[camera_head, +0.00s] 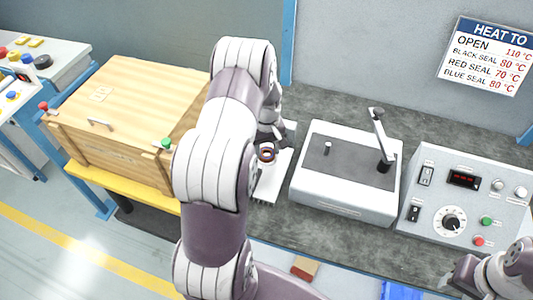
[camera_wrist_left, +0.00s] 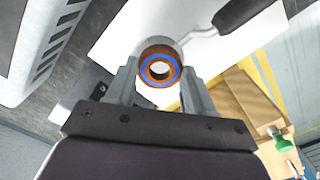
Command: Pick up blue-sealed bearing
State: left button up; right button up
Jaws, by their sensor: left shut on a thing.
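The blue-sealed bearing (camera_wrist_left: 146,67) is a small orange-brown ring with a blue band around a central hole. It sits between the fingertips of my left gripper (camera_wrist_left: 158,84), which is shut on it. In the head view the bearing (camera_head: 267,155) shows just below the left gripper (camera_head: 267,147), over a white sheet or tray (camera_head: 270,187). I cannot tell how far above it the bearing is. My right gripper (camera_head: 463,276) is at the lower right corner, partly cut off; its jaw state is unclear.
A grey heater unit (camera_head: 328,175) with an upright lever stands right of the white tray, then a control box (camera_head: 462,200). A wooden box (camera_head: 125,110) stands left. A temperature sign (camera_head: 488,57) hangs behind.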

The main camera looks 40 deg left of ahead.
pick_arm(q)
notch_tip(320, 180, up, 8)
jog(key=p, duration=0.5)
jog(key=shift+f+p, duration=0.2)
jog(key=shift+p, duration=0.15)
